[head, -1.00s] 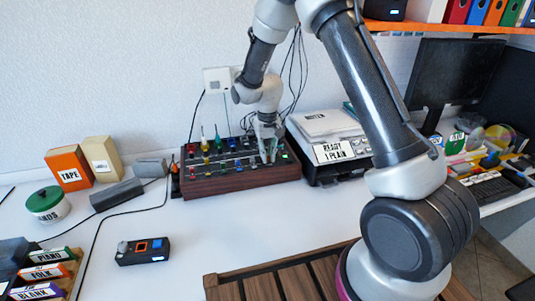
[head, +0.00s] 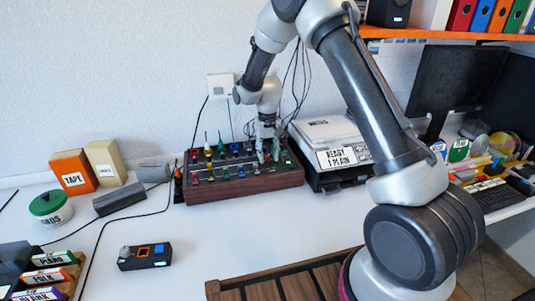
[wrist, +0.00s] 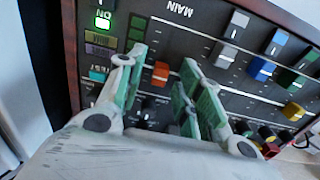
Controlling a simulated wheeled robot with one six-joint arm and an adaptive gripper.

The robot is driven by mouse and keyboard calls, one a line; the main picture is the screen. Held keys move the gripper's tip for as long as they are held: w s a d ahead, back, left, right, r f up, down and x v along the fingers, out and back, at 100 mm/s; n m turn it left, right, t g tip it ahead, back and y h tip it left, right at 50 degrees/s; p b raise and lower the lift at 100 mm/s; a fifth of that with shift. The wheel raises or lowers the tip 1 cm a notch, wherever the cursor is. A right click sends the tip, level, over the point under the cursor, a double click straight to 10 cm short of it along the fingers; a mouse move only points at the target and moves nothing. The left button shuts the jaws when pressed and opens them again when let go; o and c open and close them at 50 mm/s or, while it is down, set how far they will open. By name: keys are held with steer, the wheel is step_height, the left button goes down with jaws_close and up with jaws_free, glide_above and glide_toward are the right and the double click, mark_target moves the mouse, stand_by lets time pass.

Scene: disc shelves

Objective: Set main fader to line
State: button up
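The mixer (head: 250,185) is a dark panel in a wooden frame against the wall. In the wrist view its "MAIN" label (wrist: 180,10) appears upside down. Below the label is the main fader's orange-red cap (wrist: 160,74). My gripper (wrist: 165,95) is open over the panel, with one finger left of the cap and the other right of it. Gaps show between the cap and both fingers. A white line (wrist: 190,32) crosses the panel between the label and the cap. In the head view my gripper (head: 267,150) is over the mixer's right part and hides the main fader.
Other caps, including blue (wrist: 262,68) and yellow (wrist: 292,112), sit to the right in the wrist view. A lit green "ON" button (wrist: 103,20) is at upper left. A boxy device labelled "READY 1 PLAIN" (head: 340,160) stands right of the mixer. Cables hang behind.

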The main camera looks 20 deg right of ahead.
mark_target(268, 156)
step_height(268, 156, up, 12)
stand_by(0.4)
steer(key=s+d+r+t, duration=0.1)
steer(key=s+d+r, duration=0.4)
steer(key=s, duration=0.7)
steer(key=s+d+r+t, duration=0.2)
steer(key=s+d+r, duration=0.3)
steer(key=s, duration=0.7)
steer(key=s+d+r+t, duration=0.1)
steer(key=s+d+r, duration=0.4)
steer(key=s, duration=0.7)
steer(key=shift+v, duration=0.9)
